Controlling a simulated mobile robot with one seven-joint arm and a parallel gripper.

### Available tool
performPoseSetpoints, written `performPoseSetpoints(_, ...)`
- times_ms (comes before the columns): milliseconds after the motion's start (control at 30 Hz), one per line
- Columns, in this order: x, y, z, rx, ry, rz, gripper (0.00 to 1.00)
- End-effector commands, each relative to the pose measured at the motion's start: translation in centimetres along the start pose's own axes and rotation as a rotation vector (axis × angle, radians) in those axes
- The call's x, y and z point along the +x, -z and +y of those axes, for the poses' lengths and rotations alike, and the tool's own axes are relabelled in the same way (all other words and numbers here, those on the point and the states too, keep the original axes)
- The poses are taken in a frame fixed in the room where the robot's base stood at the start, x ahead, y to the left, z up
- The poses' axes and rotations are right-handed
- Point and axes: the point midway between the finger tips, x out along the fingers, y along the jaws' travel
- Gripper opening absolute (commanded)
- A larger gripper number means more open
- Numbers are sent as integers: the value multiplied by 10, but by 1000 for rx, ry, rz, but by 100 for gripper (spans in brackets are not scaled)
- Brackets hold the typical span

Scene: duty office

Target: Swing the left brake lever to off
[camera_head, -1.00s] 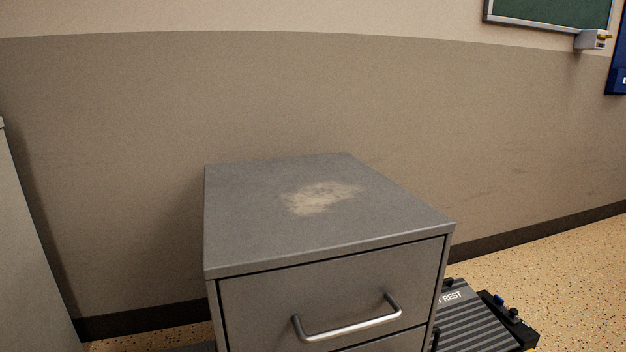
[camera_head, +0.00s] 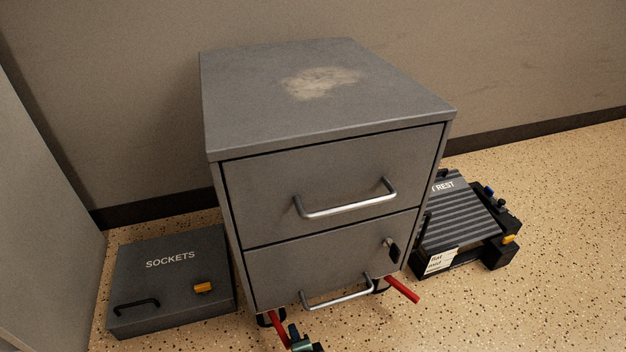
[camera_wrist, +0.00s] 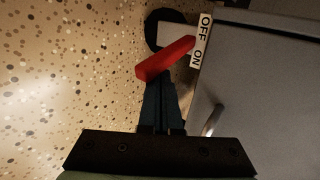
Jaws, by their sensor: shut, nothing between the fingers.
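The left brake lever (camera_head: 278,329) is a red bar at the lower left front of the grey cabinet, by a dark caster (camera_head: 263,319). In the wrist view the red lever (camera_wrist: 164,60) slants down and left from beside a white label (camera_wrist: 201,41) reading OFF above ON. My gripper (camera_head: 300,338) is at the bottom of the head view, close beside this lever. In the wrist view my gripper (camera_wrist: 158,88) is shut and empty, its fingertips at the lever, which partly overlaps them; I cannot tell whether they touch.
The grey cabinet (camera_head: 325,118) has two drawers with bar handles. A second red lever (camera_head: 402,289) sticks out at its right. A SOCKETS case (camera_head: 170,275) lies on the left floor, a ribbed rest (camera_head: 465,215) on the right. The speckled floor (camera_head: 500,315) is clear at the front right.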

Motion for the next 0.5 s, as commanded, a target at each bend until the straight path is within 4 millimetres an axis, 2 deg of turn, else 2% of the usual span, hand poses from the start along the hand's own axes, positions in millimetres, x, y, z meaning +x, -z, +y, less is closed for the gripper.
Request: performPoseSetpoints(500,-1,-22,0,-2,-1,-2,0)
